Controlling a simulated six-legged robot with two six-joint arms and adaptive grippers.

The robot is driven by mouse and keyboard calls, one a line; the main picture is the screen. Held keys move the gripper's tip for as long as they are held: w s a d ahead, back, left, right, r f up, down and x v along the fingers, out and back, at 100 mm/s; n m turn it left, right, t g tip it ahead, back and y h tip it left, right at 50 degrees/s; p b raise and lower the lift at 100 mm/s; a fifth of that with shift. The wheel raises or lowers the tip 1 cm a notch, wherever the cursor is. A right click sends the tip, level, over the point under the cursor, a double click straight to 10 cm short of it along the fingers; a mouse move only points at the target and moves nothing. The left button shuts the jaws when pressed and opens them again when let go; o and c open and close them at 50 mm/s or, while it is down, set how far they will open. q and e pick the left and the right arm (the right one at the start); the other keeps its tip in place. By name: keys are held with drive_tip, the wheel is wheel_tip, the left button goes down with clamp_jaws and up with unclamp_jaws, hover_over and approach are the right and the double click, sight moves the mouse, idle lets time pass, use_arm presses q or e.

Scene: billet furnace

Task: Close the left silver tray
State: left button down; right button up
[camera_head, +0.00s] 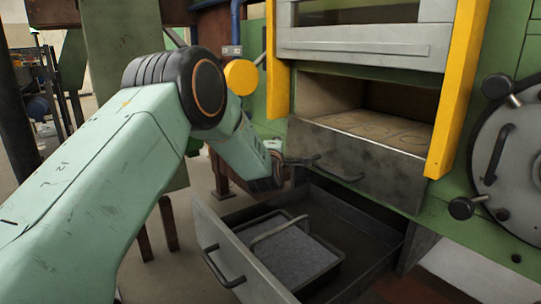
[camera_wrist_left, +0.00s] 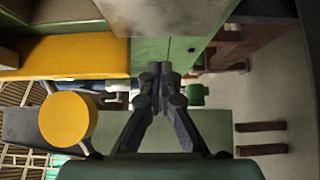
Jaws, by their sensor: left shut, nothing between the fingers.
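The silver tray (camera_head: 232,250) is a metal drawer below the furnace opening, and it stands pulled out. Its front panel faces the lower left and has a dark bar handle (camera_head: 222,268). My left gripper (camera_head: 314,159) is above the back part of the drawer, close to the furnace's lower grey panel, apart from the drawer handle. Its fingers are together and empty, and they also show closed in the left wrist view (camera_wrist_left: 160,70). Whether the fingers touch the panel cannot be told. My right gripper is not in view.
A grey box with a bar handle (camera_head: 290,256) lies in the drawer. The furnace's lower panel (camera_head: 365,165) with its handle hangs above it. Yellow posts (camera_head: 462,85) flank the opening. A round hatch (camera_head: 510,160) is at right. Floor is open at left.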

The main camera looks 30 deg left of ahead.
use_arm(q)
drive_tip(key=p+v, duration=0.2)
drive_tip(key=v, duration=0.6)
drive_tip(key=shift+s, duration=0.25)
drive_tip(key=shift+s+d, duration=0.1)
drive_tip(key=shift+d, duration=0.05)
